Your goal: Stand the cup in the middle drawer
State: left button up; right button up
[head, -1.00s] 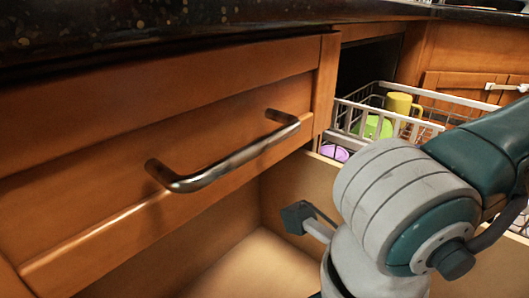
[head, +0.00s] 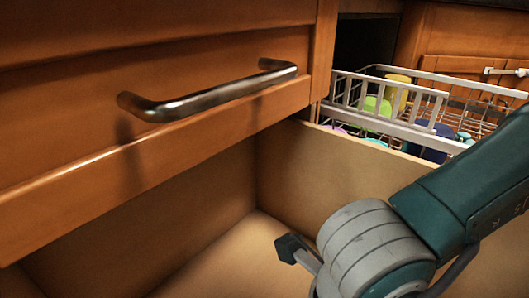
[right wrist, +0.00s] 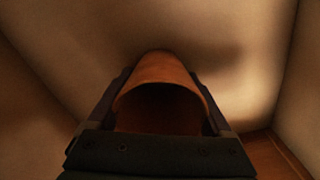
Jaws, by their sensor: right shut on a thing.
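An orange-brown cup (right wrist: 160,82) is between the two dark fingers of my right gripper (right wrist: 163,90) in the right wrist view. Its open, dark mouth faces the wrist camera, and its far end points at the drawer's pale surfaces. Whether it touches the drawer floor cannot be told. In the head view my right arm reaches down into the open drawer (head: 215,255). The dark tip of a gripper part (head: 289,247) shows there, but the cup is hidden. My left gripper is in neither view.
A closed drawer front with a metal handle (head: 215,97) overhangs the open drawer at the left. A pulled-out dish rack (head: 390,110) stands behind the drawer's far wall (head: 345,165), holding a yellow cup (head: 397,92), a green item (head: 377,112) and other dishes. Bare drawer floor shows at the left.

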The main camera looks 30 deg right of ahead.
jog(key=o, duration=1.1)
jog(key=shift+f, duration=0.1)
jog(key=shift+o, duration=0.2)
notch_tip(320, 180, up, 12)
jog(key=p, duration=0.6)
jog(key=shift+r+p, duration=0.2)
jog(key=shift+p, duration=0.1)
